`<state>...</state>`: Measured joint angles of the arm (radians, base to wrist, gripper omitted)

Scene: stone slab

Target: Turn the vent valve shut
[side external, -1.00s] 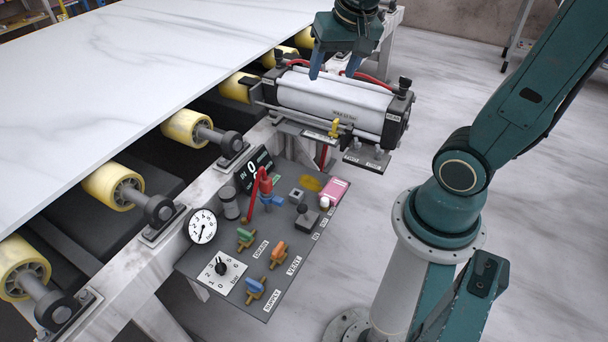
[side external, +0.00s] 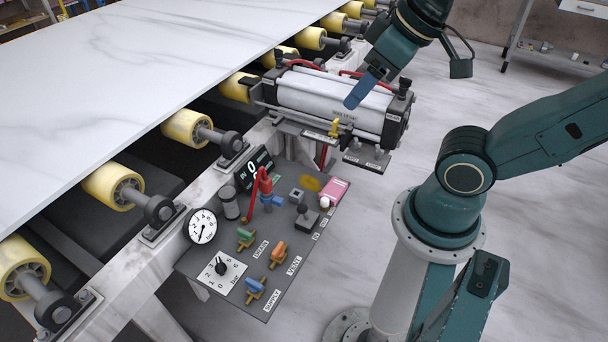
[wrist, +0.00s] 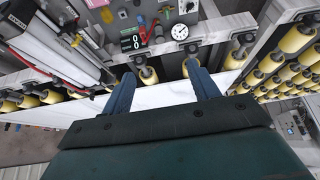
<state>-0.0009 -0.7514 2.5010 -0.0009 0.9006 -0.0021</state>
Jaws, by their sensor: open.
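The vent valve (side external: 279,252) has an orange handle on a brass body. My gripper (side external: 358,92) is in the air in front of the pneumatic cylinder, up and to the right of the panel, well apart from the vent valve. In the wrist view my gripper (wrist: 163,77) has its two blue fingers spread, with nothing between them. I cannot make out the vent valve there.
The pneumatic cylinder (side external: 325,97) with red hoses sits behind the panel. A red lever (side external: 264,183), a pressure gauge (side external: 203,226), a digital display (side external: 252,168) and a selector knob (side external: 220,267) crowd the panel. The marble slab (side external: 150,75) lies on yellow rollers at left.

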